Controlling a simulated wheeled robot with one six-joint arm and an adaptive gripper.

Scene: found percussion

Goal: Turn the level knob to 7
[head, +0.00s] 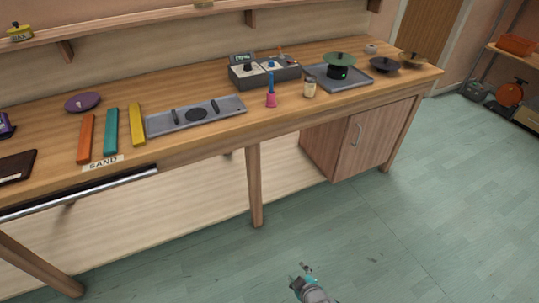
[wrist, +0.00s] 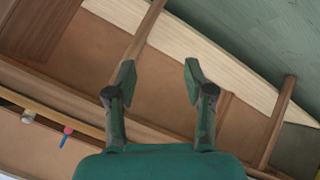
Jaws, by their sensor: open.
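The labels and the knob's setting are too small to read, and I cannot tell which control is the level knob. My gripper (head: 303,272) is low in front of the bench, above the floor and well apart from the box. In the wrist view my gripper (wrist: 159,73) is open with nothing between its fingers.
A pink object with a blue handle (head: 271,98) and a small jar (head: 309,89) stand in front of the box. A grey tray (head: 376,79) with a green-topped item is to the right. A grey plate (head: 225,106) lies left. The floor before the bench is clear.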

